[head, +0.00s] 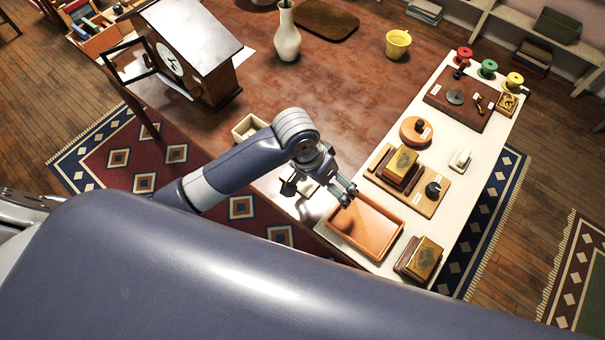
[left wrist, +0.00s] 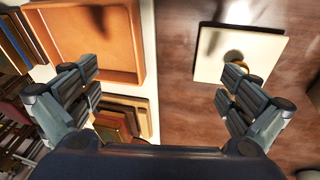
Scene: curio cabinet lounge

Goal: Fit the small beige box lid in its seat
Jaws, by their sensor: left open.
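The small beige lid (left wrist: 210,62) is a flat square with a round brass-coloured knob. It lies on the brown table at the right of the left wrist view, and in the head view it shows partly below my wrist (head: 308,188). The open beige box (head: 249,128) stands on the table left of my forearm, its top uncovered. My left gripper (head: 345,190) is open and empty, above the table near the orange tray. In the left wrist view its fingers (left wrist: 158,90) are wide apart, and the right one overlaps the lid near its knob. My right gripper is not in view.
The orange tray (head: 395,247) is beside my gripper on a cream runner (head: 465,150) with wooden stands and spools. A clock (head: 187,50), white vase (head: 287,35) and yellow cup (head: 397,44) stand farther back. The table's middle (head: 330,90) is clear.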

